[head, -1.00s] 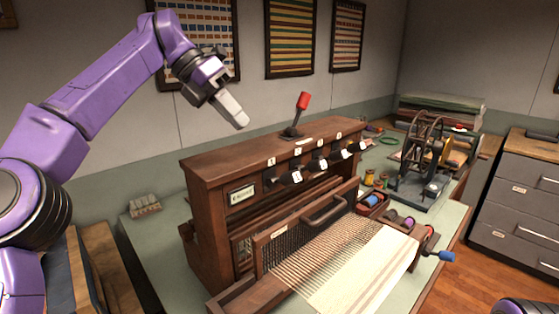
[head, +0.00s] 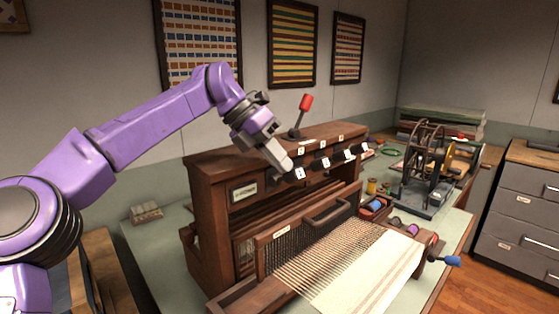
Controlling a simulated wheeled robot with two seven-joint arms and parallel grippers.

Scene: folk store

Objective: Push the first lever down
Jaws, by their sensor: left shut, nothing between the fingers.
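The wooden loom (head: 215,210) stands on the table with a row of several short black levers with white number tags on its front. The first lever (head: 300,173), nearest on the left, sticks out and its tag shows; its base is partly hidden by my gripper. My left gripper (head: 286,167) is shut and empty, pointing down and right. Its fingertips are right beside the first lever's tag, at its upper left. I cannot tell whether they touch it. My right gripper is not in view.
A red-handled lever (head: 305,103) rises from the loom's top, just right of my left gripper. More levers (head: 325,162) sit close to the right. A spinning device (head: 430,165) and thread spools (head: 376,206) stand further right.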

